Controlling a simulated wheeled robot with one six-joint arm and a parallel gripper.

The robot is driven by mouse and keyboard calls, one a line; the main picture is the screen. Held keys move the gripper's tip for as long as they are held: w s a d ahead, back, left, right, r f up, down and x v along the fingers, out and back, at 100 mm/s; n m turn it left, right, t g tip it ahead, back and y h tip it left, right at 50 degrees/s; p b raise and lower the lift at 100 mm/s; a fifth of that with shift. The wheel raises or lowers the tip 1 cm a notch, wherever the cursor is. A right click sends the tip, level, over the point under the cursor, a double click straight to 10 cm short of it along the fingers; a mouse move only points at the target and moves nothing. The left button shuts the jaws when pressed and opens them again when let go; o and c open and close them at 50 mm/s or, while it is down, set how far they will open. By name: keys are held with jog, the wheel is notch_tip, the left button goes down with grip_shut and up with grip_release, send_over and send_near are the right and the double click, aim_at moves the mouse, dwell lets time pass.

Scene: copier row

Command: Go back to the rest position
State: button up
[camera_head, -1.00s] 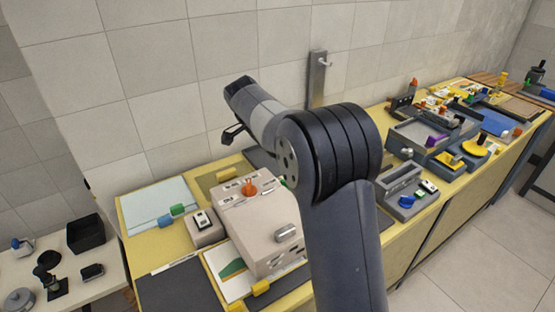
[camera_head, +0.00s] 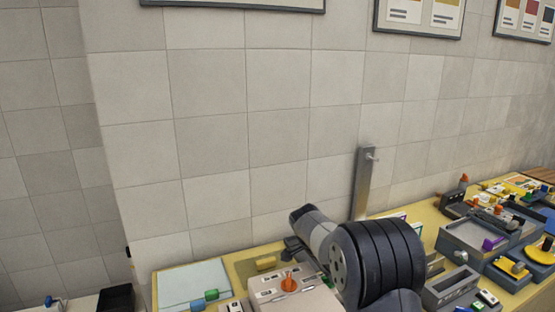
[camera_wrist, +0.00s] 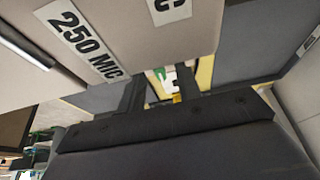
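My gripper (camera_wrist: 162,82) shows in the wrist view as two dark fingers set apart, with a gap between them and nothing held. In the head view my gripper (camera_head: 292,246) is small and partly hidden by my own arm, just behind the beige machine (camera_head: 285,295) with an orange knob. The wrist view shows a large beige surface (camera_wrist: 130,30) with a "250 MIC" label close in front of the fingers. I cannot tell whether the gripper touches anything.
A yellow-topped counter (camera_head: 238,268) runs along the tiled wall. A grey upright post (camera_head: 363,185) with a hook stands behind my arm. Grey trays (camera_head: 470,240) with small coloured parts fill the right side. A pale green-white sheet (camera_head: 190,283) lies at left.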

jog(key=shift+d+f, duration=0.1)
jog(key=shift+f, duration=0.25)
